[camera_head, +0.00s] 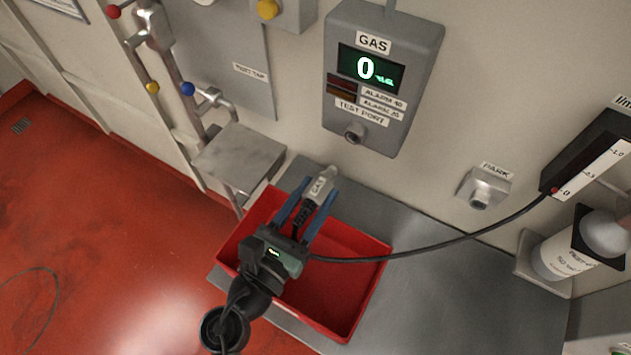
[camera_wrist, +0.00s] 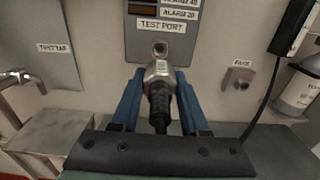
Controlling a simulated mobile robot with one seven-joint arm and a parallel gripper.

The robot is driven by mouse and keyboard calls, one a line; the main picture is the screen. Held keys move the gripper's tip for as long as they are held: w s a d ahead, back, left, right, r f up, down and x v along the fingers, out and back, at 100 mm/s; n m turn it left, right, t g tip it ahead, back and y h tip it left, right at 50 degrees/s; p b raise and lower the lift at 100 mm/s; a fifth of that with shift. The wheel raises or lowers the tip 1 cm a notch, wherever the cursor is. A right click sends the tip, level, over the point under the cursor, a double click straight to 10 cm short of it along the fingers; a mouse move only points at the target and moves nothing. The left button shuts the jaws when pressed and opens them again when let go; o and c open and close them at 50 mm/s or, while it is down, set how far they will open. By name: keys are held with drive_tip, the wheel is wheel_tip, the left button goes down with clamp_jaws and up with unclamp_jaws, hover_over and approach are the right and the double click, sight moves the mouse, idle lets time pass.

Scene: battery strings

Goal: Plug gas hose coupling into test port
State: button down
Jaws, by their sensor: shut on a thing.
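My gripper (camera_head: 307,209) is shut on the gas hose coupling (camera_head: 321,185), a metal body with a GAS label and a black ribbed sleeve. The coupling (camera_wrist: 158,86) also shows between the blue fingers in the wrist view, with its nose pointing toward the wall. The test port (camera_head: 354,132) is a round metal socket low on the grey gas detector (camera_head: 383,76), whose display reads 0. In the wrist view the test port (camera_wrist: 160,49) lies just above the coupling's nose. In the head view the coupling is below and left of the port, apart from it.
A red tray (camera_head: 371,300) lies on the grey bench (camera_head: 455,290) below my gripper. A PARK socket (camera_head: 484,187) is on the wall at right, near a black gauge (camera_head: 590,155) and a gas cylinder (camera_head: 572,252). A black hose (camera_head: 440,240) crosses the bench. A metal ledge (camera_head: 240,157) and pipes stand at left.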

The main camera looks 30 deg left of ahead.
sight(332, 168)
drive_tip(key=shift+w+r, duration=0.1)
drive_tip(key=shift+w+p, duration=0.6)
drive_tip(key=shift+w, duration=2.25)
drive_tip(key=shift+w+d+p, duration=0.1)
drive_tip(key=shift+w+p, duration=0.25)
drive_tip(key=shift+w, duration=1.4)
drive_tip(key=shift+c, duration=1.6)
unclamp_jaws()
drive_tip(key=shift+s, duration=0.15)
